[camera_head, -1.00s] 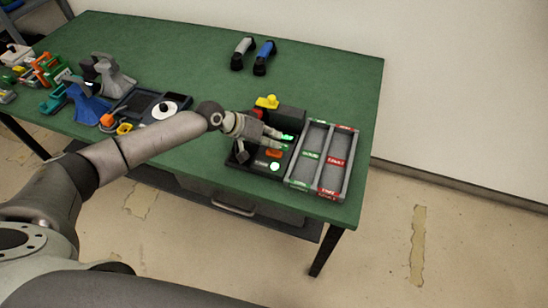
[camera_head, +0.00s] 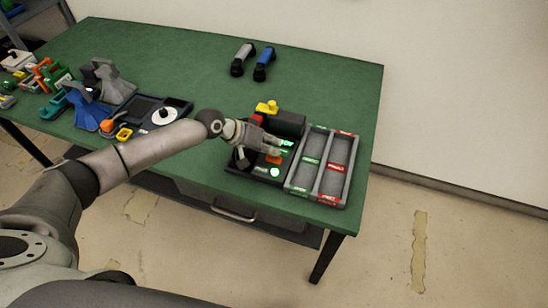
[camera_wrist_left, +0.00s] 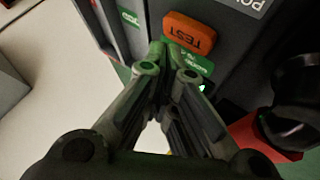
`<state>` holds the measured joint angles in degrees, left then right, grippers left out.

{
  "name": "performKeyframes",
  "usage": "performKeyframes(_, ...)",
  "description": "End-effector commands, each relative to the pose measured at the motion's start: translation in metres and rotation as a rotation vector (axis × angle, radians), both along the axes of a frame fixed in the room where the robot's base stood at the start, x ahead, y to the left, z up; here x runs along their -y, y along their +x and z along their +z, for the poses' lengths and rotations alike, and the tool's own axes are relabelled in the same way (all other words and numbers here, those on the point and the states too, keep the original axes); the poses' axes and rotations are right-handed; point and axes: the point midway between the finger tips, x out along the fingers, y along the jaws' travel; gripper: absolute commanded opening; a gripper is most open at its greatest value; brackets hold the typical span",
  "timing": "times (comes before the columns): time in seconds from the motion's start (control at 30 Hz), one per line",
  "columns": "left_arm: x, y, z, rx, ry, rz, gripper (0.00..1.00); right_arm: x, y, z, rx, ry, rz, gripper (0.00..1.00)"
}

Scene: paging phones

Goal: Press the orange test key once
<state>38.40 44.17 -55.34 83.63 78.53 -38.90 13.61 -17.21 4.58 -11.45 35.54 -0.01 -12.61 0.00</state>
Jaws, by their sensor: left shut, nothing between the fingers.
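The orange test key (camera_head: 273,159), marked TEST, sits on a dark tester box (camera_head: 244,171) near the table's right end. It also shows in the left wrist view (camera_wrist_left: 189,33), with a green label (camera_wrist_left: 190,60) just beside it. My left gripper (camera_head: 280,150) is shut and empty, with its fingertips over the box close to the key. In the left wrist view the fingertips (camera_wrist_left: 165,52) lie just beside the key's lower left edge. I cannot tell whether they touch it or the box. My right gripper is not in view.
A grey two-slot tray (camera_head: 346,179) with green and red labels adjoins the box on the right. A yellow knob (camera_head: 267,107) and red part (camera_head: 257,120) stand behind my gripper. Two handsets (camera_head: 263,64) lie at the back. The table's middle (camera_head: 200,75) is clear.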

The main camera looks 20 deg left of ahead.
Motion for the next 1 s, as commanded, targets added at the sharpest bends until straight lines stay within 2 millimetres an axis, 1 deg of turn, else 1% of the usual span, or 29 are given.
performKeyframes(0.43,-0.0001,0.0,-0.0002,0.0,0.0,0.0,0.0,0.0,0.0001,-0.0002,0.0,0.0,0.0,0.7)
performKeyframes(0.7,-0.0002,-0.0003,-0.0088,-0.001,0.001,0.001,0.0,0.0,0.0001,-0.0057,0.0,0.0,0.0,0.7)
performKeyframes(1.0,-0.0002,-0.0001,-0.0084,0.0,0.0,0.0,0.0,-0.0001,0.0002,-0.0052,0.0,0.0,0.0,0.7)
